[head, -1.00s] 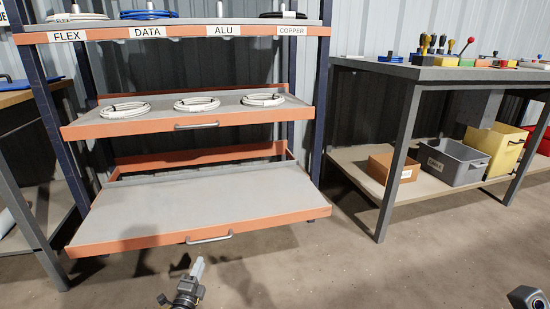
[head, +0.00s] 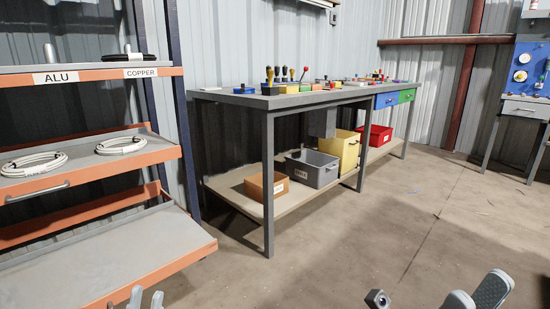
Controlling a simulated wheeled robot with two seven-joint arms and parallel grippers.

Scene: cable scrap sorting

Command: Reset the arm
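My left gripper (head: 146,299) shows at the bottom edge of the head view, in front of the lowest orange-edged shelf. Its two light finger ends stand apart with nothing seen between them. My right gripper (head: 476,294) is at the bottom right, above the bare floor. Its two grey fingers are apart and hold nothing visible. Most of both arms lies below the picture.
The rack's lowest shelf (head: 95,265) is empty; white cable coils (head: 34,164) lie on the middle one. A workbench (head: 270,100) carries tools, with a brown box (head: 267,187), grey bin (head: 312,169) and yellow bin (head: 346,150) beneath. The floor (head: 400,225) is clear at right.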

